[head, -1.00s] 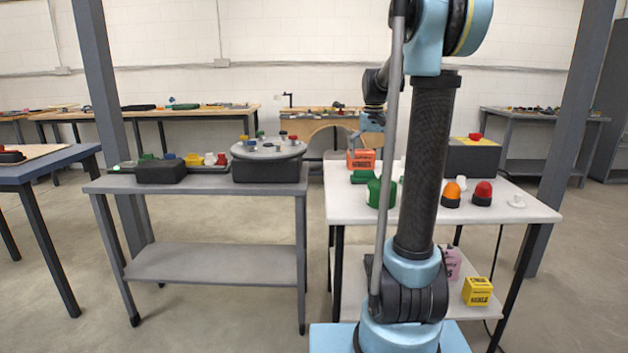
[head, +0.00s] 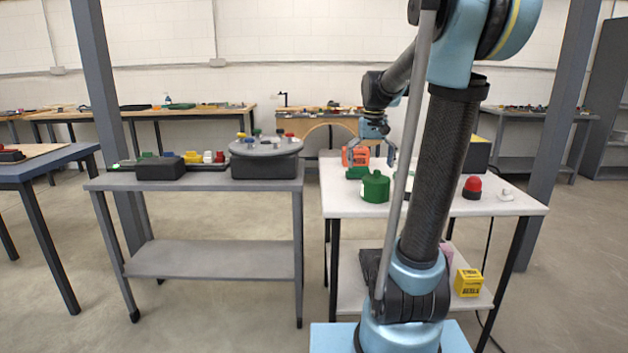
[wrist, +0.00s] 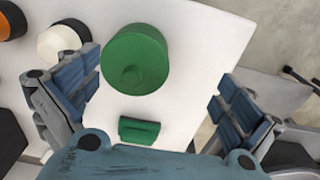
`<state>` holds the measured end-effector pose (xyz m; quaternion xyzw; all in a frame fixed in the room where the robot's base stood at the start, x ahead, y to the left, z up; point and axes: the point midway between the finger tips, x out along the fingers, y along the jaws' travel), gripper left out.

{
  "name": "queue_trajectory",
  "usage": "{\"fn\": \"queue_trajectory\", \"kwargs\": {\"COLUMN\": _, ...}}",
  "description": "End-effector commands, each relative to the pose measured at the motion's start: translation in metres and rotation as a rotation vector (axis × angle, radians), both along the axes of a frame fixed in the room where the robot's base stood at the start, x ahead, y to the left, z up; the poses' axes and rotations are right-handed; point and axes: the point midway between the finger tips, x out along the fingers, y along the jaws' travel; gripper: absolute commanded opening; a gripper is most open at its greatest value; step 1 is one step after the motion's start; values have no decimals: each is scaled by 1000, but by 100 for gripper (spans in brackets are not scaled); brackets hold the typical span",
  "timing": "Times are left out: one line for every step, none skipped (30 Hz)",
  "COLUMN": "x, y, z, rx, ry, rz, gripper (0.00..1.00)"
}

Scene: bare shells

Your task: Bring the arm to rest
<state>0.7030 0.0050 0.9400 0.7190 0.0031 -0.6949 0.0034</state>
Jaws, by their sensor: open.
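My gripper (head: 376,160) hangs over the white table (head: 341,203) in the head view, fingers pointing down. In the wrist view its two blue-padded fingers (wrist: 155,98) are spread wide with nothing between the pads. A green round container (wrist: 135,60) with a knob sits on the table beyond the fingertips; it also shows in the head view (head: 375,188). A small green block (wrist: 138,130) lies nearer the palm. My arm rises from its base and bends over toward the table.
An orange box (head: 354,156) stands at the table's back left. A red dome (head: 472,188) and a white piece (head: 506,195) are at the right. A yellow box (head: 468,283) is on the lower shelf. A grey table (head: 200,183) with a round turntable (head: 266,147) stands left.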

Motion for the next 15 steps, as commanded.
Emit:
{"fn": "queue_trajectory", "kwargs": {"x": -14, "y": -1, "z": -3, "rx": 0, "ry": -5, "rz": 0, "gripper": 100}}
{"fn": "queue_trajectory", "kwargs": {"x": -22, "y": -1, "z": -5, "rx": 0, "ry": -9, "rz": 0, "gripper": 100}}
{"fn": "queue_trajectory", "kwargs": {"x": -33, "y": -1, "z": -8, "rx": 0, "ry": -15, "rz": 0, "gripper": 100}}
{"fn": "queue_trajectory", "kwargs": {"x": -41, "y": -1, "z": -10, "rx": 0, "ry": -20, "rz": 0, "gripper": 100}}
{"fn": "queue_trajectory", "kwargs": {"x": -49, "y": -2, "z": -12, "rx": -1, "ry": -24, "rz": 1, "gripper": 100}}
{"fn": "queue_trajectory", "kwargs": {"x": -60, "y": -2, "z": -16, "rx": -1, "ry": -29, "rz": 1, "gripper": 100}}
{"fn": "queue_trajectory", "kwargs": {"x": -68, "y": -2, "z": -19, "rx": -1, "ry": -33, "rz": 1, "gripper": 100}}
{"fn": "queue_trajectory", "kwargs": {"x": -76, "y": -2, "z": -22, "rx": -1, "ry": -37, "rz": 1, "gripper": 100}}
{"fn": "queue_trajectory", "kwargs": {"x": -87, "y": -3, "z": -26, "rx": -1, "ry": -43, "rz": 1, "gripper": 100}}
{"fn": "queue_trajectory", "kwargs": {"x": -94, "y": -3, "z": -30, "rx": -1, "ry": -47, "rz": 1, "gripper": 100}}
{"fn": "queue_trajectory", "kwargs": {"x": -102, "y": -3, "z": -33, "rx": -1, "ry": -52, "rz": 1, "gripper": 100}}
{"fn": "queue_trajectory", "kwargs": {"x": -112, "y": -3, "z": -38, "rx": -1, "ry": -57, "rz": 2, "gripper": 100}}
{"fn": "queue_trajectory", "kwargs": {"x": -120, "y": -3, "z": -42, "rx": -2, "ry": -61, "rz": 2, "gripper": 100}}
{"fn": "queue_trajectory", "kwargs": {"x": -127, "y": -3, "z": -46, "rx": -1, "ry": -65, "rz": 2, "gripper": 100}}
{"fn": "queue_trajectory", "kwargs": {"x": -137, "y": -4, "z": -52, "rx": -1, "ry": -70, "rz": 3, "gripper": 100}}
